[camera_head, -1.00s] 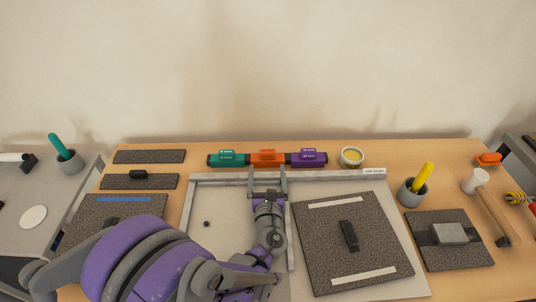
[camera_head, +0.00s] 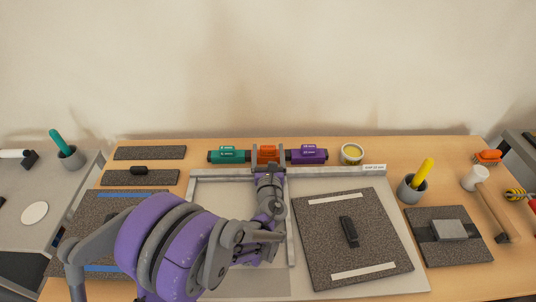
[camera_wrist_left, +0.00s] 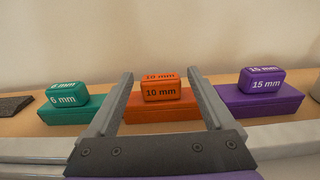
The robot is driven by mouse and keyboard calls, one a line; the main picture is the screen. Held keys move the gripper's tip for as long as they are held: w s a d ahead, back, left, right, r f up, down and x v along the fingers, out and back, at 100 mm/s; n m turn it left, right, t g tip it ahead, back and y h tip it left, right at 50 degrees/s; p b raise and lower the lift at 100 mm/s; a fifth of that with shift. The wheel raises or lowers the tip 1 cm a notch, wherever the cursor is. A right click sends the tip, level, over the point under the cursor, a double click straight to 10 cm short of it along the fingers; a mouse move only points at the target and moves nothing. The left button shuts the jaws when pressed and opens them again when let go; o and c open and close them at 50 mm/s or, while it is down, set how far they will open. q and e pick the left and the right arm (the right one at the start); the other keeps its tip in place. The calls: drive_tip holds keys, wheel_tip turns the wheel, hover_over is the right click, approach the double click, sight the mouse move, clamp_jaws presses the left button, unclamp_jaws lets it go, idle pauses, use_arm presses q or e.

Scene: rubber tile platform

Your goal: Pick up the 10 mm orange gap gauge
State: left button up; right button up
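The orange 10 mm gap gauge (camera_head: 267,154) sits in the row at the back of the table, between the teal 6 mm gauge (camera_head: 229,155) and the purple 15 mm gauge (camera_head: 308,154). In the left wrist view its labelled upper block (camera_wrist_left: 161,88) stands on a wider orange base. My left gripper (camera_head: 268,149) is open, with one finger on each side of the orange block. In the wrist view the fingers (camera_wrist_left: 160,78) frame the block with gaps on both sides; contact cannot be seen. My right gripper is not in view.
A yellow-topped tub (camera_head: 352,153) stands right of the purple gauge. A grey cup (camera_head: 411,190) stands farther right.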

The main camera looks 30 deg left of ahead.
use_arm(q)
drive_tip(key=c, duration=1.2)
drive_tip(key=shift+r, duration=0.1)
